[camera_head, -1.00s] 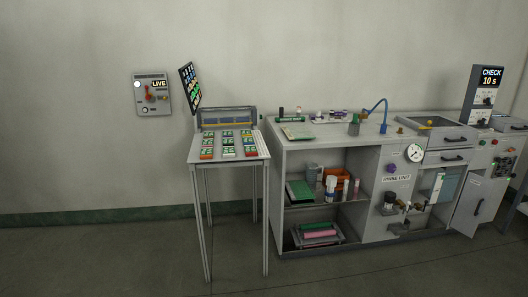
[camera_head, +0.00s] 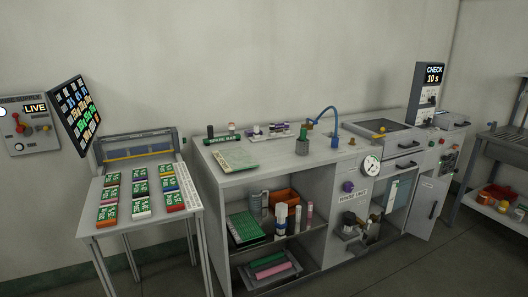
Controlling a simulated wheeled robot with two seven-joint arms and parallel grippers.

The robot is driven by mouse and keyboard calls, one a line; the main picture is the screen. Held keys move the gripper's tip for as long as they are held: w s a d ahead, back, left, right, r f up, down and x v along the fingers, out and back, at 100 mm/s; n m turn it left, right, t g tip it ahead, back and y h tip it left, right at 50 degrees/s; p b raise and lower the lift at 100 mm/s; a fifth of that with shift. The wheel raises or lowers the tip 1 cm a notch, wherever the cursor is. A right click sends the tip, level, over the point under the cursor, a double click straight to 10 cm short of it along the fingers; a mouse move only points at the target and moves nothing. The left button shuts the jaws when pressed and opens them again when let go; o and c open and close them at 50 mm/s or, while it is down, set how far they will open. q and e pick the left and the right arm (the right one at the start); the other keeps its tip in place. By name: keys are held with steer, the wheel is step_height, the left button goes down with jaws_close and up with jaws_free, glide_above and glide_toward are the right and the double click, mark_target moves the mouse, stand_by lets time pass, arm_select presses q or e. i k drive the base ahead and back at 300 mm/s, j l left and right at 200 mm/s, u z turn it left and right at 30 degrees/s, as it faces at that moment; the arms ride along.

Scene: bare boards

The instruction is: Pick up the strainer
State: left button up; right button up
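I cannot make out for certain a strainer in the head view. Several small items are too small to tell apart. A grey container (camera_head: 256,200) stands on the upper shelf of the open cabinet, beside an orange bin (camera_head: 284,197). A green cylindrical item (camera_head: 302,146) stands on the counter near the blue curved tap (camera_head: 328,113). Neither of my grippers is in view.
A small table (camera_head: 153,226) with several labelled packs stands at the left, by a tilted screen (camera_head: 75,115). The grey counter (camera_head: 270,156) has a basin (camera_head: 382,134) and a gauge (camera_head: 371,164). A cabinet door (camera_head: 426,206) hangs open. A rack (camera_head: 495,207) stands far right. Floor in front is clear.

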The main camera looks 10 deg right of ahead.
mark_target(302, 144)
steer(key=i+l, duration=0.2)
steer(key=i, duration=0.3)
steer(key=i+l+z, duration=0.1)
steer(key=i, duration=0.4)
steer(key=l, duration=0.1)
